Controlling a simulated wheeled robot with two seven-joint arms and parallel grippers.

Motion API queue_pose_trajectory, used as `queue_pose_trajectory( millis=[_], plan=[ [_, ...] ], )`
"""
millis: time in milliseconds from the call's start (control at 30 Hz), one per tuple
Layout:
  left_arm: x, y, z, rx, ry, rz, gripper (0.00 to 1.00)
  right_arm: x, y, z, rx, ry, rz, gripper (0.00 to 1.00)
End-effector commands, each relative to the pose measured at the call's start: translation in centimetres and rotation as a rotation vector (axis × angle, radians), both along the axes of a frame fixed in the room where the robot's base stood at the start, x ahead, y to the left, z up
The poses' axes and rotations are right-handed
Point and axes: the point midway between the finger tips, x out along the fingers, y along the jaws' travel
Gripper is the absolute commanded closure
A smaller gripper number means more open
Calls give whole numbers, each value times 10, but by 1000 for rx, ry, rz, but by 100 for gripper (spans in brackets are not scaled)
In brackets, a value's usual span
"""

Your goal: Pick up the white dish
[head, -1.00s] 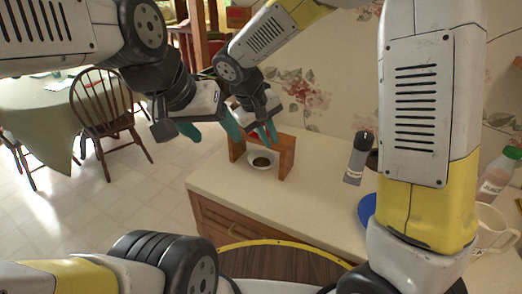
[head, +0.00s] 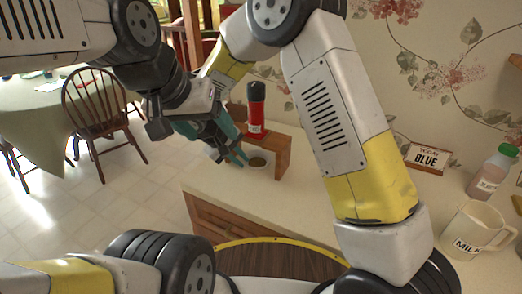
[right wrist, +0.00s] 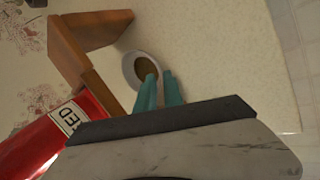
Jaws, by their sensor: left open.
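The white dish (head: 258,165) is small and holds something brown. It sits on the counter under a small wooden stand. The right wrist view also shows the dish (right wrist: 140,66). My right gripper (head: 239,160) is low at the dish's near left side. In the right wrist view its teal fingertips (right wrist: 159,76) are at the dish's rim, a small gap apart. I cannot tell whether they grip the rim. My left gripper (head: 206,128) is higher, left of the stand, with its teal fingers apart and empty.
The wooden stand (head: 283,155) arches over the dish, with a red bottle (head: 256,112) on top. The counter (head: 300,205) is clear in front.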

Motion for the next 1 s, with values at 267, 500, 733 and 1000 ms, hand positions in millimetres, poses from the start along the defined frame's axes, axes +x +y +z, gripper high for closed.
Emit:
queue_pose_trajectory(
  millis=[267, 500, 733, 1000],
  plan=[
    [0, 0, 0, 0, 0, 0, 31, 12, -14, -30, -1, 2, -1, 88],
    [0, 0, 0, 0, 0, 0, 31, 12, -13, -29, 0, 1, -1, 100],
    [0, 0, 0, 0, 0, 0, 31, 12, -13, -29, 0, 1, -1, 100],
    [0, 0, 0, 0, 0, 0, 31, 12, -13, -28, 0, 1, -1, 100]
  ],
)
